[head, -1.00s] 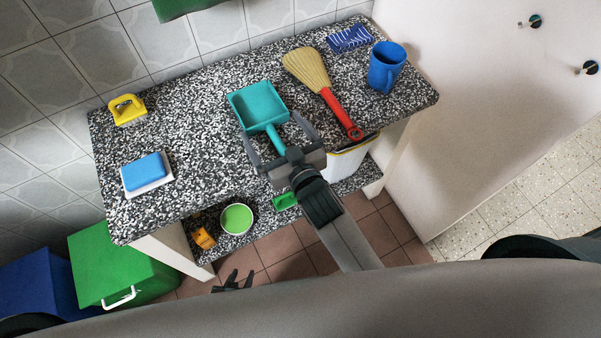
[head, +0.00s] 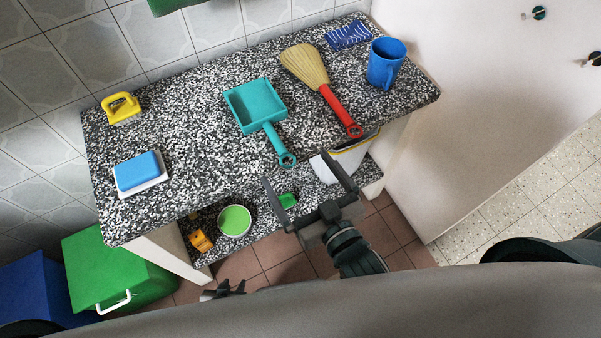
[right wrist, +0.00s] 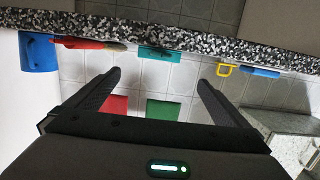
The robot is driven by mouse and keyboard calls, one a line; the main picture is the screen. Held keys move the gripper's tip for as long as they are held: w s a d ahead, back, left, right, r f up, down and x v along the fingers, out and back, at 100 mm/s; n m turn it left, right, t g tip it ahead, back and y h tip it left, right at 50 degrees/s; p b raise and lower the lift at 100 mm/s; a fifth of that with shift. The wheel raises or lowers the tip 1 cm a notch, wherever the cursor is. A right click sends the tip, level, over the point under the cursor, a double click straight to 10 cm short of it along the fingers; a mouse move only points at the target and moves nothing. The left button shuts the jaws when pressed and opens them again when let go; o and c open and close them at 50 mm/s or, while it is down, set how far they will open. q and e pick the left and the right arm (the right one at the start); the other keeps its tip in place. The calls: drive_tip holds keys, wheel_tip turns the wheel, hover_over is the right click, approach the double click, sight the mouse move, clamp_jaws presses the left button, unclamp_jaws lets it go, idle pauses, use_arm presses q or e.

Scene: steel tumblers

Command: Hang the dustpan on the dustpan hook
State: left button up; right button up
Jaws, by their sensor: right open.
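The teal dustpan (head: 256,105) lies on the speckled counter, its handle toward the front edge and its ring end (head: 287,160) at that edge. It also shows edge-on in the right wrist view (right wrist: 160,53). My right gripper (head: 306,181) is open and empty, in front of the counter edge and apart from the handle. My left gripper (head: 230,284) is small and dark at the bottom of the head view; its jaw state is unclear. Two round hooks, one teal-dark (head: 540,13) and one dark (head: 595,60), are on the white panel at right; which is the dustpan hook is unclear.
A brush (head: 325,90) lies right of the dustpan, with a blue mug (head: 385,65) beyond. A sponge (head: 140,173) and a yellow-handled item (head: 122,108) are at left. Below are a white bucket (head: 345,160) and a lower shelf. A green bin (head: 115,270) stands at lower left.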

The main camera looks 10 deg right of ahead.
idle(0.7)
wheel_tip(320, 180, down, 16)
drive_tip(key=d+g+h, duration=0.1)
drive_tip(key=g, duration=0.2)
drive_tip(key=s+d+f+g+h, duration=0.1)
drive_tip(key=s+d+f, duration=0.3)
drive_tip(key=f, duration=0.7)
drive_tip(key=s+d+f+g, duration=0.3)
drive_tip(key=s+f, duration=0.1)
drive_tip(key=f, duration=0.7)
drive_tip(key=s+d+f+m+g+h, duration=0.1)
drive_tip(key=s+d+f, duration=0.3)
drive_tip(key=f, duration=0.7)
drive_tip(key=shift+d+g+h, duration=0.3)
drive_tip(key=shift+d+g, duration=0.05)
drive_tip(key=shift+g, duration=0.45)
